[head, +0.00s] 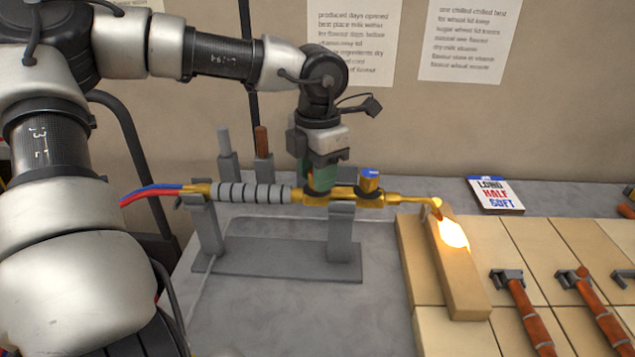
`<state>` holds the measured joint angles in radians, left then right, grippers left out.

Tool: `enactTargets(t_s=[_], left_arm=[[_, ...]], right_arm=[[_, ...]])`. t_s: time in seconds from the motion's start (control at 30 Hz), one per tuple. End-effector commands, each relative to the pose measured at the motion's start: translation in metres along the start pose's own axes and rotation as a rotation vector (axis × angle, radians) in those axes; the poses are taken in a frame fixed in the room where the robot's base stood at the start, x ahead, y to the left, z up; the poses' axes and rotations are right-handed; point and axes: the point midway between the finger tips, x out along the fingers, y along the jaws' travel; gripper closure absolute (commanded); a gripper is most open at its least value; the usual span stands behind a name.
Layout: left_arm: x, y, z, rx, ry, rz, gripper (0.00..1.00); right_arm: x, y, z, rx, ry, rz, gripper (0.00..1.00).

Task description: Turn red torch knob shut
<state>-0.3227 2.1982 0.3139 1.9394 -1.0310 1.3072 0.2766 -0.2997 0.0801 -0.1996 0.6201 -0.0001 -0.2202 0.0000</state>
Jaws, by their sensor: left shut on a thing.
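A brass torch (345,196) with a grey ribbed handle lies level on a grey stand (290,262). Red and blue hoses (150,192) enter it from the left. The blue knob (369,178) stands on top of the torch body, clear of my gripper. My left gripper (320,184) points down onto the torch just left of the blue knob. It is shut on the red knob, which its fingers almost wholly hide. The thin nozzle (412,200) points right, with a bright orange flame (454,234) at its tip. My right gripper is not in view.
A long tan brick (468,290) lies under the flame on pale tiles (480,240). A small sign (495,194) reads "LONG HALF SOFT". Orange-handled tools (528,315) lie at the right. Two upright rods stand behind the torch handle.

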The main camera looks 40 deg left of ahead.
Motion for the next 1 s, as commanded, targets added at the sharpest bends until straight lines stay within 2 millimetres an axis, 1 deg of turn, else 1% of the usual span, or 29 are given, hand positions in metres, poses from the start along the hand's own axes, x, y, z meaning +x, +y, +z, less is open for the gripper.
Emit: enactTargets(t_s=[0.03,0.1,0.4,0.7,1.0], left_arm=[[0.002,0.000,0.001,0.045,-0.003,0.002,0.91],[0.001,0.000,0.001,0.111,-0.004,0.001,0.91],[0.000,0.001,0.001,0.395,-0.003,0.002,0.91],[-0.001,0.000,0.001,0.661,-0.003,0.002,0.91],[-0.001,0.000,0.001,0.841,-0.003,0.002,0.91]], right_arm=[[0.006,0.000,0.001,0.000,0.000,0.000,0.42],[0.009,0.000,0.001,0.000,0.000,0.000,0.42],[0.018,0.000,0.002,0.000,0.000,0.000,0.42],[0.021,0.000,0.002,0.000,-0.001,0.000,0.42],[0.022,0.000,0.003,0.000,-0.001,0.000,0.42]])
